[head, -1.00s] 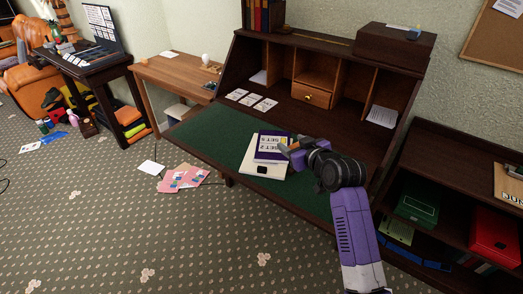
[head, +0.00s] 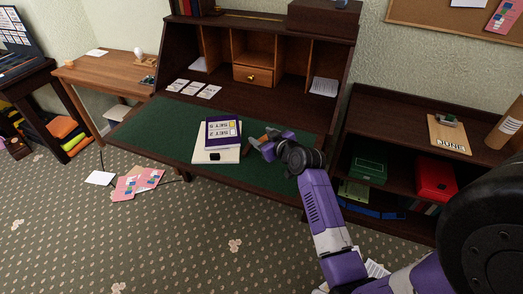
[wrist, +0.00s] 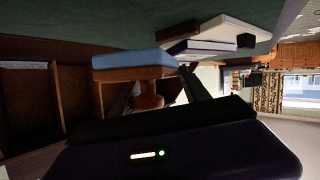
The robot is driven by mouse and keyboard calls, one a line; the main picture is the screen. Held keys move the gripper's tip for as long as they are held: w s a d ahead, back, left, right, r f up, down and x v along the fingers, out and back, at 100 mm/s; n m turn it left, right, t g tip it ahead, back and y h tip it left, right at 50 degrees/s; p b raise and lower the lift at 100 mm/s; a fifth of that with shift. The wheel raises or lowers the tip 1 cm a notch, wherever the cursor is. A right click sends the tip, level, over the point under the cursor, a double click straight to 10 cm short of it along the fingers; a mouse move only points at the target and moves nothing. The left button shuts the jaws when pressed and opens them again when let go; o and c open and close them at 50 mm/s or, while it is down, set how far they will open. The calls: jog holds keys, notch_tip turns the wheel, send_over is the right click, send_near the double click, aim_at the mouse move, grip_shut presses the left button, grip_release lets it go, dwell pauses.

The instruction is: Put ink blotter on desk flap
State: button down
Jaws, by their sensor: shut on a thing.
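The ink blotter (wrist: 135,66) shows in the wrist view as a wooden rocker with a blue-grey pad and a round wooden knob. My gripper (wrist: 155,98) is shut on its knob. In the head view my gripper (head: 260,144) is over the right part of the desk flap, just right of the books, and only a bit of brown wood shows beside it. The desk flap (head: 150,132) is folded down with a green top; it also fills the top of the wrist view (wrist: 110,22). The pad faces the flap; I cannot tell whether they touch.
A purple book (head: 222,132) lies on a white one (head: 203,155) close left of my gripper. Cards (head: 192,89) lie at the back of the desk. The flap's left part is clear. A dark shelf (head: 390,115) stands right; papers (head: 137,184) lie on the floor.

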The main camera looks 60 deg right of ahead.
jog(key=shift+f+b, duration=0.3)
jog(key=shift+f, duration=2.8)
jog(key=shift+f, duration=0.1)
jog(key=c, duration=0.8)
grip_release()
